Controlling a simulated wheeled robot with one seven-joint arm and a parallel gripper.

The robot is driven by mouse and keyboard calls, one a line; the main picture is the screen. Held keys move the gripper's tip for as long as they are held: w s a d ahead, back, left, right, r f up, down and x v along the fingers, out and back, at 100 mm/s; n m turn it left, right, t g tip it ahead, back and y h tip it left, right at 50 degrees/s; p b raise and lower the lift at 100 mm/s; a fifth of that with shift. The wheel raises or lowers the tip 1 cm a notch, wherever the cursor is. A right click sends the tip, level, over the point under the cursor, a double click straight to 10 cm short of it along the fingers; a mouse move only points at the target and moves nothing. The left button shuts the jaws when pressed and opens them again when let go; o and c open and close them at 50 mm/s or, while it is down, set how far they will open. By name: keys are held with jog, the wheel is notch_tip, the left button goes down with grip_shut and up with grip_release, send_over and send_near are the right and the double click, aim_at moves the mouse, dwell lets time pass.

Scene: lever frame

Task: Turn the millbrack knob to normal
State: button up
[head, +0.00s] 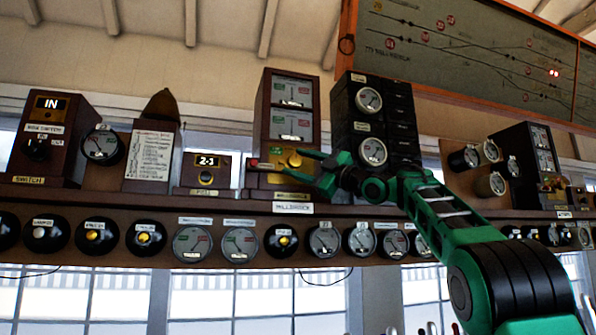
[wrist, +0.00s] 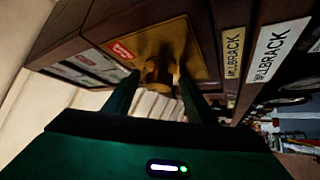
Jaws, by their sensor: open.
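The millbrack knob (wrist: 158,70) is a round brass knob on a brass plate at the lower front of a dark wooden instrument case (head: 265,110). It also shows in the head view (head: 294,159). A label reading MILLBRACK is beside the plate in the wrist view. My gripper (wrist: 157,78) is open, with one finger on each side of the knob. The right finger looks very close to the knob; I cannot tell whether it touches. In the head view my gripper (head: 292,164) reaches the plate from the right. The knob's pointing direction is not clear.
A wooden shelf (head: 150,198) carries the cases, with several round dials and plungers below it. A dark case with two dials (head: 371,100) stands just right of the instrument, close to my arm. A small 2-1 box (head: 207,168) stands left. A track diagram (head: 470,50) hangs above.

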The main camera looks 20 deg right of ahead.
jog(key=v, duration=1)
jog(key=shift+s+d+f, duration=0.2)
jog(key=shift+s, duration=0.05)
